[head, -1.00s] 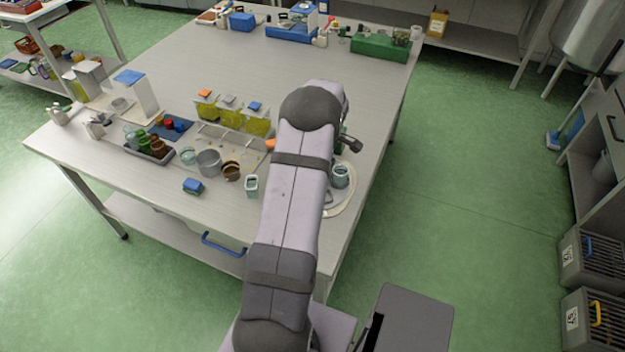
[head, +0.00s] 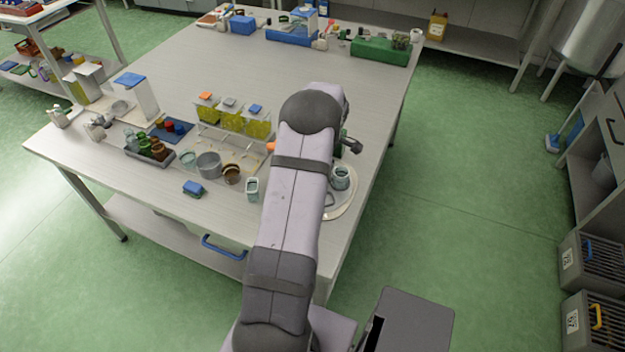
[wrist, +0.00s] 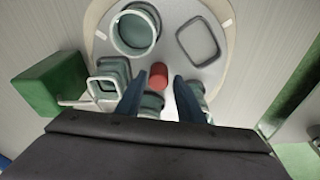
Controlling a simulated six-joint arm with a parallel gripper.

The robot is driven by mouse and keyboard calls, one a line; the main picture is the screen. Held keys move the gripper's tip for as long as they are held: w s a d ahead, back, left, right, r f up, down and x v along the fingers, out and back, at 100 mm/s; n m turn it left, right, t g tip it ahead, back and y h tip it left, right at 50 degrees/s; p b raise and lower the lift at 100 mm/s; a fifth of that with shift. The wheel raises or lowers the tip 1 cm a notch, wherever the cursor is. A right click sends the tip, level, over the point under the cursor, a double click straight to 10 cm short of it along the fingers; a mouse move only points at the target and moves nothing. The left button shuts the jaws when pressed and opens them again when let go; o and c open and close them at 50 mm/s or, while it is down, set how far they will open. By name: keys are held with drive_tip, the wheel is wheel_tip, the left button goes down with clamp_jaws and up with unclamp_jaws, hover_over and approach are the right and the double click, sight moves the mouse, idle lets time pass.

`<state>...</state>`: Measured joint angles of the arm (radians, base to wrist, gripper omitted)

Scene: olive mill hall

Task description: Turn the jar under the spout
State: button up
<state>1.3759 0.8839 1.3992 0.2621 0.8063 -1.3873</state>
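A pale round plate (wrist: 222,62) carries several greenish glass jars, with a red knob (wrist: 158,75) near its middle. Another square jar (wrist: 108,72) is left of the knob. A thin pale bar (wrist: 75,101), possibly the spout, runs from a green block (wrist: 48,82) to that jar. My gripper (wrist: 159,82) is open, its blue fingers either side of the knob with gaps showing. Glass below is partly hidden. In the head view my arm hides the gripper and part of the plate (head: 344,208).
A green bin (head: 380,48) stands at the back. The table's right edge is close to the plate.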

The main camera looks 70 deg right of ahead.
wheel_tip(320, 180, up, 8)
drive_tip(key=p, duration=0.4)
drive_tip(key=shift+f, duration=0.1)
